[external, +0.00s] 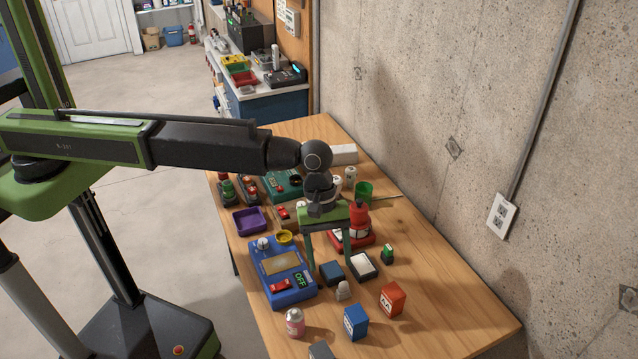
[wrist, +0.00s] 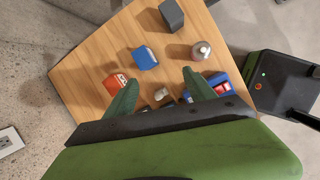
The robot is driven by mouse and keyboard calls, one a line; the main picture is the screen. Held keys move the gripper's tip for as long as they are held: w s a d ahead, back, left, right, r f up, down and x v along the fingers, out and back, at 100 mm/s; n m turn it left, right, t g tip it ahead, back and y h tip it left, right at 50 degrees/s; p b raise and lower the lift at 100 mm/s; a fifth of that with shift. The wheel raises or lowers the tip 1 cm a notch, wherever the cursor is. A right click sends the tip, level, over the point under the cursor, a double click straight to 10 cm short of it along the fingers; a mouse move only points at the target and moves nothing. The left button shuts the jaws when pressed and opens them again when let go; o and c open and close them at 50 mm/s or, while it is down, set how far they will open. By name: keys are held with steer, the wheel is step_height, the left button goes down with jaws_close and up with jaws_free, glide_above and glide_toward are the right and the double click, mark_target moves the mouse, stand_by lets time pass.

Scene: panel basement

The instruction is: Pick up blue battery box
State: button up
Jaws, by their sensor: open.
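A blue box with a white label (external: 355,322), which looks like the battery box, stands upright on the near part of the wooden table. It also shows in the wrist view (wrist: 145,58), beyond my fingertips. My gripper (external: 331,263) points down over the middle of the table, behind and left of the blue box in the external view. Its two green fingers are apart, with nothing held between them; they also show in the wrist view (wrist: 160,80). The gripper is clear of the blue box.
An orange-red box (external: 392,299) stands close right of the blue box. A pink bottle (external: 295,323), a small grey-white figure-like piece (external: 343,291), a dark grey block (external: 321,350) and a blue panel device (external: 283,272) are nearby. A dark blue box (external: 332,273) lies beneath my gripper. The near-right tabletop is clear.

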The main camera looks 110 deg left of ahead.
steer(key=w+a+n, duration=0.2)
steer(key=w+n, duration=0.2)
steer(key=b, duration=1.2)
glide_toward(355, 310)
steer(key=x, duration=0.6)
steer(key=shift+r, duration=0.1)
steer(key=b+x, duration=0.4)
steer(key=x, duration=0.1)
jaws_close()
